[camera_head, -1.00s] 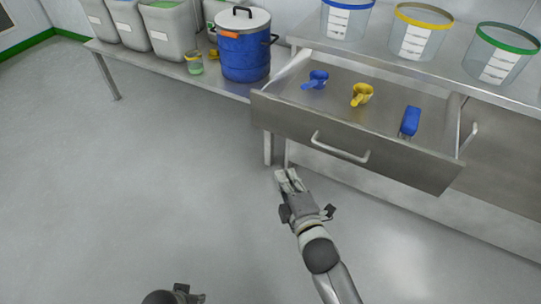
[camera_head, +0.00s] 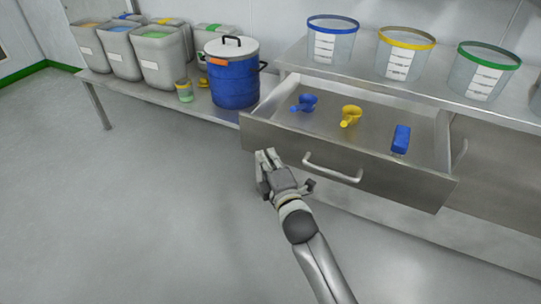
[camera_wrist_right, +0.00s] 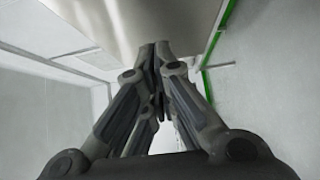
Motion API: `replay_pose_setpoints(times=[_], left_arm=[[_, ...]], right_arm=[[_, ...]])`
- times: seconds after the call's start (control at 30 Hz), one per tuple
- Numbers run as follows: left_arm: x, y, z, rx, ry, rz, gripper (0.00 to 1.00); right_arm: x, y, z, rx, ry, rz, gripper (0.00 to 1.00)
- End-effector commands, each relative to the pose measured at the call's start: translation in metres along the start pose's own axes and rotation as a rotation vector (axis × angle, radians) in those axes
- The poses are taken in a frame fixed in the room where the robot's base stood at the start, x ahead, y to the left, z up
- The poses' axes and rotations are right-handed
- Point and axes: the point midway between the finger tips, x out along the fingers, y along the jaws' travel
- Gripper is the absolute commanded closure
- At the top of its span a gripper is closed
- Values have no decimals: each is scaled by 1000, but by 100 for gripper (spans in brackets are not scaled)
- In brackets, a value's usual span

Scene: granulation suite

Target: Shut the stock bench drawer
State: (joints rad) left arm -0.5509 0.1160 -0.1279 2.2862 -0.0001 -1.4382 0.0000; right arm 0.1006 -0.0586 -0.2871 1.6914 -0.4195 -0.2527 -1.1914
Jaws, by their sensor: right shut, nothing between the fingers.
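The stock bench drawer (camera_head: 330,160) is pulled open from the steel bench, its front panel facing me with a bar handle (camera_head: 332,169). Inside lie a blue scoop (camera_head: 305,103), a yellow scoop (camera_head: 351,116) and a blue block-shaped item (camera_head: 401,139). My right gripper (camera_head: 267,157) is shut and empty, at the left part of the drawer front, left of the handle. In the right wrist view its fingertips (camera_wrist_right: 160,48) meet close to a metal surface (camera_wrist_right: 140,22); I cannot tell whether they touch it. My left gripper is not in view.
Clear tubs with blue (camera_head: 332,42), yellow (camera_head: 404,55) and green (camera_head: 486,72) rims stand on the bench top (camera_head: 420,89). A blue drum (camera_head: 232,80) and several grey bins (camera_head: 158,58) stand on the lower table at left. The floor (camera_head: 130,210) is clear.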

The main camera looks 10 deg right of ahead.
Motion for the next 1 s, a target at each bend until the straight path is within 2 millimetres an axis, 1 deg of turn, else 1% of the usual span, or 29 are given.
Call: replay_pose_setpoints(times=[0.1, 0.2, 0.6, 0.73, 0.87, 1.0], left_arm=[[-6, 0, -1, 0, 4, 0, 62], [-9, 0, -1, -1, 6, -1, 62], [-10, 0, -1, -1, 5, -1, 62], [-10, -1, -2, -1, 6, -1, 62], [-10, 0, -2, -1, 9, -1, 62], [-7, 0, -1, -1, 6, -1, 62]], right_arm=[[9, 0, 8, -1, 2, 1, 100], [13, 0, 12, -1, 2, 1, 100], [14, 0, 14, 0, 2, 1, 100], [18, 1, 17, 0, 2, 1, 100], [27, 1, 27, -4, 1, 2, 100], [44, 2, 45, -6, -1, 2, 100]])
